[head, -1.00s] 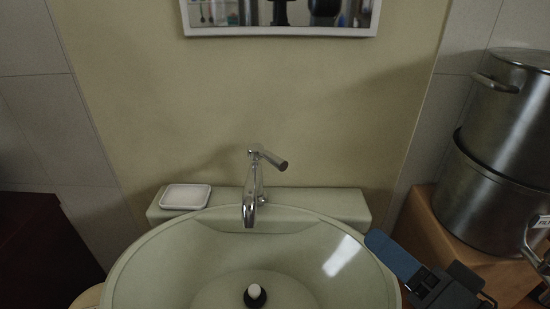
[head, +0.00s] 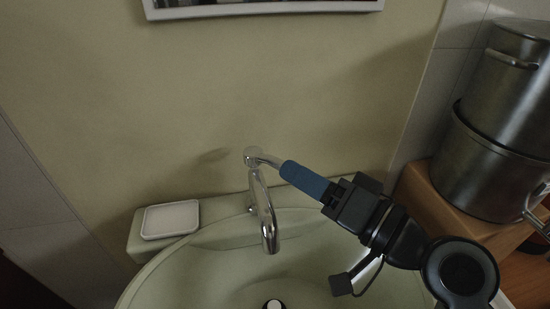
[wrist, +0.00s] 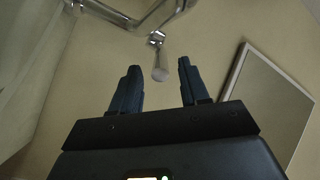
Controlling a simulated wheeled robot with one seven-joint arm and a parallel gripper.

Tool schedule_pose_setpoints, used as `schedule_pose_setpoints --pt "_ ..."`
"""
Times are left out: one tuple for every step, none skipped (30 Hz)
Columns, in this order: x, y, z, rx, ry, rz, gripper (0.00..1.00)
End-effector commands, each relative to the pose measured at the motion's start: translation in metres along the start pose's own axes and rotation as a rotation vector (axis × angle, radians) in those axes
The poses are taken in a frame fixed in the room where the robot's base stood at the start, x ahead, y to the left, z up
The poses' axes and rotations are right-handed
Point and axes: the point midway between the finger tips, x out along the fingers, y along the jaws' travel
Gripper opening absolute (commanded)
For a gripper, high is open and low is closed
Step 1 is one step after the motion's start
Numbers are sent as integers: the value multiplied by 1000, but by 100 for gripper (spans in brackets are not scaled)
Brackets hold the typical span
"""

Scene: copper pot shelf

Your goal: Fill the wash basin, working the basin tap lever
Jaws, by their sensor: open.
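The chrome basin tap (head: 264,215) stands at the back of the pale green wash basin (head: 205,262). Its lever (head: 268,159) points right; in the wrist view the lever (wrist: 160,68) shows in the gap ahead of the fingers. My gripper (head: 288,171) has blue fingers and reaches in from the right with its tips at the lever's end. In the wrist view my gripper (wrist: 158,65) is open, one finger on each side of the lever's line. Contact cannot be told. No water stream shows from the spout. The lower basin is cut off.
A white soap dish (head: 170,219) sits on the basin's back ledge at left. Stacked metal pots (head: 508,120) stand on a wooden surface (head: 428,205) at right. A white-framed mirror (head: 262,10) hangs above. A plug (head: 274,304) shows at the bottom edge.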

Motion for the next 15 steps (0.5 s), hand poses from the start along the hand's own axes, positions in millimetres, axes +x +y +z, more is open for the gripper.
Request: schedule_pose_setpoints --pt "10 -2 -1 0 -1 -2 45" --pt "14 -2 -1 0 -2 -2 45" --pt "20 -2 -1 0 -2 -1 45" --pt "24 -2 -1 0 -1 -2 45" --pt "28 -2 -1 0 -1 -2 45" --pt "33 -1 -1 1 -2 -1 45" --pt "36 -1 -1 1 -1 -1 45" --pt "38 -1 -1 0 0 -1 45" --pt "42 -1 -1 0 0 0 45" --pt "43 -1 -1 0 0 0 45" --pt "45 0 -1 0 0 0 45" --pt "46 0 0 0 0 0 45" --pt "47 0 0 0 0 0 45" --pt "47 0 0 0 0 0 45" --pt "47 0 0 0 0 1 45"
